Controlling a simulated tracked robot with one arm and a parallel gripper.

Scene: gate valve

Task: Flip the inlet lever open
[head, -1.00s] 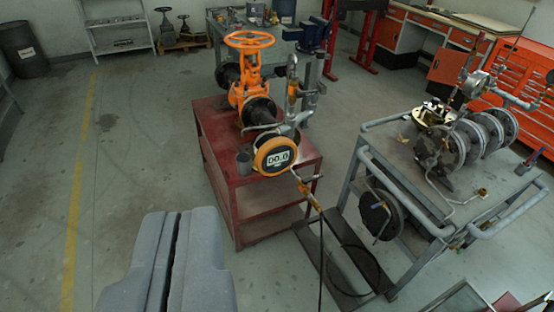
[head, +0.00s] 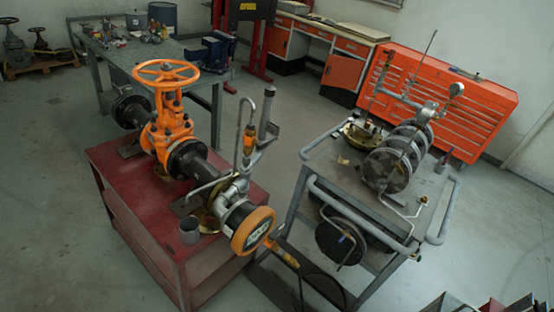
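The orange gate valve (head: 168,135) with its round orange handwheel (head: 166,73) stands on the red cart at left. An orange and yellow fitting (head: 284,255) sticks out to the right of the gauge. Another orange part (head: 249,139) is on the thin upright pipe behind the gauge. I cannot tell which of these carries the inlet lever, or its position. My gripper is not in view.
A grey frame table (head: 345,175) with several flanges and pipes stands at right, with a narrow gap between. An orange tool cabinet (head: 450,100) stands behind. The floor at left is clear.

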